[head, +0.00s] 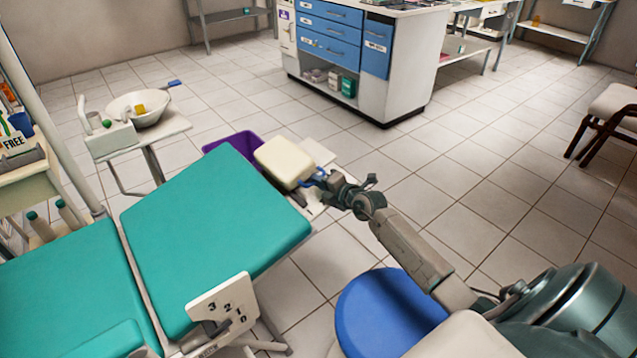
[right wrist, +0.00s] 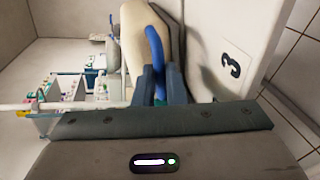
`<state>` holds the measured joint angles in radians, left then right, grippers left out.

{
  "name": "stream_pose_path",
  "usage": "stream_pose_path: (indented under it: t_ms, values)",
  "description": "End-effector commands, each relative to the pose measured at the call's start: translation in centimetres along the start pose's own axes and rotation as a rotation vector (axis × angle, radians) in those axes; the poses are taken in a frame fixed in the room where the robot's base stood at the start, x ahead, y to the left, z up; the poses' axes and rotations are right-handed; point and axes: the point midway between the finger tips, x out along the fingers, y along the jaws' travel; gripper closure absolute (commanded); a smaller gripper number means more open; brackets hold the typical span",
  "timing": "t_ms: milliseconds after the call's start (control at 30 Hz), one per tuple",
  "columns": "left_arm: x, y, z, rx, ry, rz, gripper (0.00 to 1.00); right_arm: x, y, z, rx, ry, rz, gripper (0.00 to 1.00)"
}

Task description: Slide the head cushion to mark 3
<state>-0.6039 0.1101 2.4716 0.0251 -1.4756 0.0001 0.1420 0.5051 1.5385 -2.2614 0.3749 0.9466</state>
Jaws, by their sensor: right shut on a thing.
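The cream head cushion (head: 284,162) sits just beyond the far end of the teal chair back (head: 215,220). A blue handle (head: 310,181) is on its right side. My right gripper (head: 322,181) is shut on this handle. In the right wrist view the fingers (right wrist: 162,85) close around the blue handle (right wrist: 156,45), beside the cushion (right wrist: 132,40). My left gripper is not in view.
A white plate numbered 3, 2, 1, 0 (head: 222,303) is on the chair's near side. A purple bin (head: 232,142) stands behind the chair back. A blue stool (head: 380,310) is below my right arm. A small table with a basin (head: 140,106) stands at left.

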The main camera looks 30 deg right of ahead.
Motion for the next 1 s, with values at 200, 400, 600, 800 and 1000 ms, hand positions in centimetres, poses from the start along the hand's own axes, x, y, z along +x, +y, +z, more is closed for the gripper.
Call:
stream_pose_path:
  t_ms: [200, 400, 600, 800, 1000]
  values:
    - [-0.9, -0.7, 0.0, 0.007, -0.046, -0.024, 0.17, -0.5, 0.1, 4.6, -0.005, -0.005, -0.003, 1.00]
    - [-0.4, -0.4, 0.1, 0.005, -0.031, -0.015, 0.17, -0.8, 0.0, 8.4, -0.005, -0.005, -0.002, 1.00]
    - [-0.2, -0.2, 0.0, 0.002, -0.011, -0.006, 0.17, -1.0, 0.1, 10.0, -0.004, -0.005, 0.001, 1.00]
    - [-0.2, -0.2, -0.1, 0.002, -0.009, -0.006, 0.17, -1.0, 0.2, 10.2, -0.005, -0.007, 0.002, 1.00]
    - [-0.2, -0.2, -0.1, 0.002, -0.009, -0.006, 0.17, -1.1, 0.3, 10.2, -0.006, -0.007, 0.002, 0.68]
